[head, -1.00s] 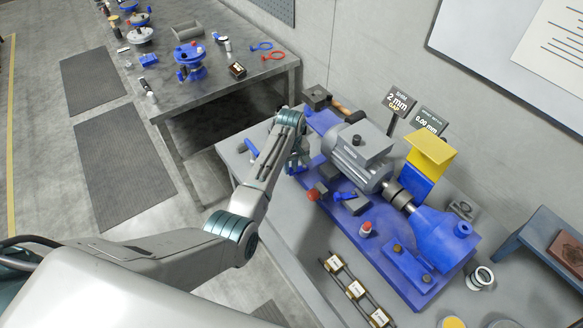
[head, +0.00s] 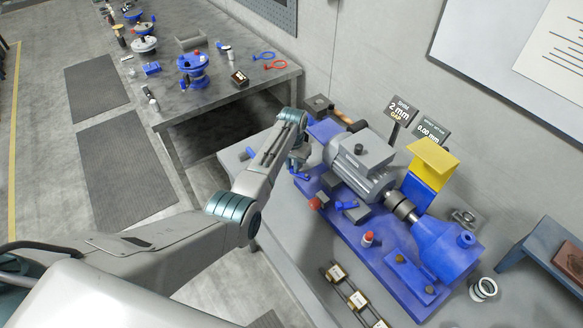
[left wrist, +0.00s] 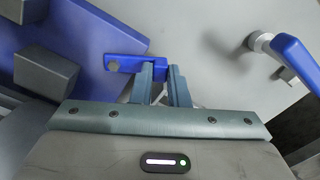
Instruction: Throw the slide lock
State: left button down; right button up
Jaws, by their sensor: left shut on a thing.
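The blue machine base (head: 385,250) carries a grey motor (head: 357,168) on the bench. A small blue lever with a grey round pivot (left wrist: 127,63) sits at the base's edge in the left wrist view; I take it for the slide lock. My left gripper (left wrist: 161,70) is shut on the lever's free end, with its fingers pointing at the bench. In the head view my left gripper (head: 298,165) is at the motor's left end, and my wrist partly hides the grip. My right gripper is not in view.
Another blue handle on a grey post (left wrist: 295,60) stands to the right in the left wrist view. A red knob (head: 315,203) and a red-topped button (head: 368,239) are on the base. Two sign plates (head: 402,107) rise behind the motor.

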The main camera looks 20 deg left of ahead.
pick_arm(q)
jog(key=shift+w+r+m, duration=0.1)
jog(key=shift+w+m, duration=0.3)
jog(key=shift+m, duration=0.4)
jog(key=shift+d, duration=0.1)
jog(key=c, duration=1.4)
grip_release()
jog(key=shift+r, duration=0.1)
notch_tip(320, 180, up, 11)
jog(key=b, duration=0.3)
jog(key=shift+f, duration=0.2)
